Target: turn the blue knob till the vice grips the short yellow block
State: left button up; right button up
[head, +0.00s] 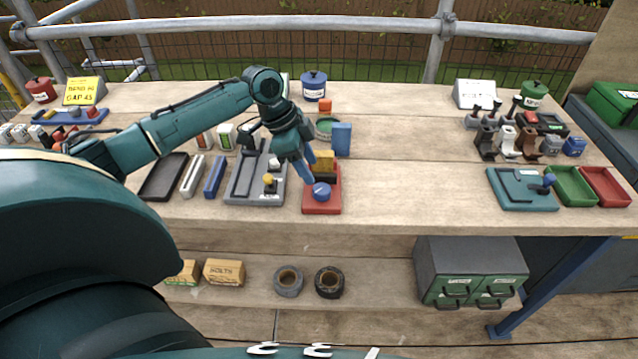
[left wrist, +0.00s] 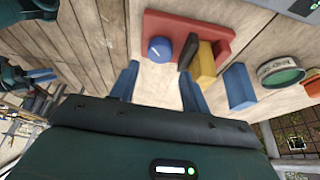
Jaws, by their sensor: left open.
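The red vice (head: 322,208) sits on the bench near its front edge, with the blue knob (head: 321,190) on its front end. The short yellow block (head: 324,158) stands in the vice behind the black jaw (head: 325,174). The left wrist view shows the knob (left wrist: 160,49), the black jaw (left wrist: 187,52) and the yellow block (left wrist: 204,64) in a row. I cannot tell whether the jaw touches the block. My left gripper (left wrist: 158,86) is open and empty, its fingers pointing towards the knob but apart from it. My right gripper is not in view.
A blue block (head: 341,139) stands just behind the vice, beside a green-topped round tin (left wrist: 281,73). The bench to the right of the vice is clear up to the teal fixture (head: 520,200).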

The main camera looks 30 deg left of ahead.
aim_at(321, 188)
pick_arm(q)
jog(key=x, duration=0.6)
jog(key=shift+d+f, duration=0.1)
jog(key=shift+f, duration=0.2)
jog(key=c, duration=0.7)
